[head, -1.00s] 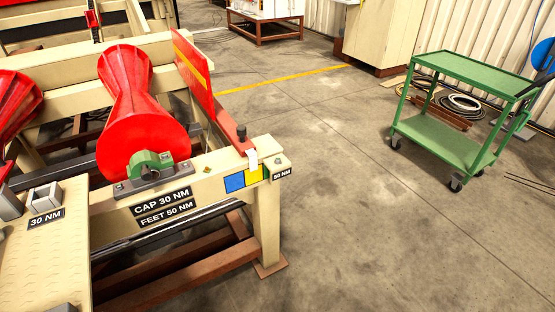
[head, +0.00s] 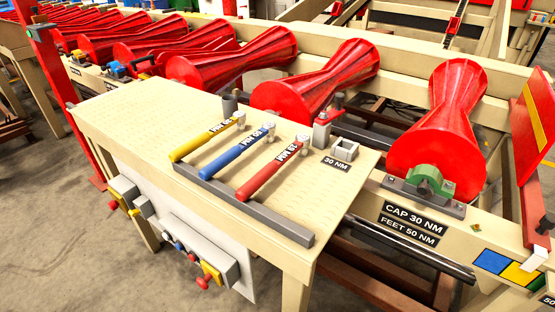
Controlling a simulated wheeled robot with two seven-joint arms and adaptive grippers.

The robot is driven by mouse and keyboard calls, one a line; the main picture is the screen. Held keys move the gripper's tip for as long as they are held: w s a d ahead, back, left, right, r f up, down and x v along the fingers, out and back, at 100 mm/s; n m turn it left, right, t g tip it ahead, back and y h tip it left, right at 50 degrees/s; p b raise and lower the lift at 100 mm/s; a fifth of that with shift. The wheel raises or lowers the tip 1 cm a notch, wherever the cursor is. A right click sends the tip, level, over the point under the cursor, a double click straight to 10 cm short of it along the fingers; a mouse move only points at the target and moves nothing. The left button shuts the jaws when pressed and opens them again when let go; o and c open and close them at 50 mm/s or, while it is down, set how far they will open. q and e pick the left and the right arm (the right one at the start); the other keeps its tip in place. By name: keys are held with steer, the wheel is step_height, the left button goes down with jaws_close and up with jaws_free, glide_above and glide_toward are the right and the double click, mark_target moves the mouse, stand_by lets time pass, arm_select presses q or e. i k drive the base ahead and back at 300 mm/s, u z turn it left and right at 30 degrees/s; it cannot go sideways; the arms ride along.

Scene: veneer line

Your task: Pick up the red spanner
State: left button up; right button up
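The red spanner (head: 265,178) lies on the cream table at the right end of a row of three. The blue spanner (head: 230,159) lies in the middle and the yellow spanner (head: 198,143) at the left. All three slope up to the right, with grey heads at the far end and coloured handle ends near a grey rail (head: 240,207). Each has a dark label with light lettering, too small to read surely. Neither of my grippers is in view.
The cream table (head: 120,110) stands before a line of red rollers (head: 440,125). A small grey square holder (head: 345,149) and a "30 NM" label are at its right. A control box (head: 190,250) with knobs hangs on its front. Floor (head: 60,230) is open at lower left.

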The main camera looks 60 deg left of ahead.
mark_target(300, 147)
steer(key=u, duration=1.5)
steer(key=k, duration=0.6)
steer(key=u, duration=0.85)
steer(key=i, duration=1.2)
steer(key=z, duration=0.25)
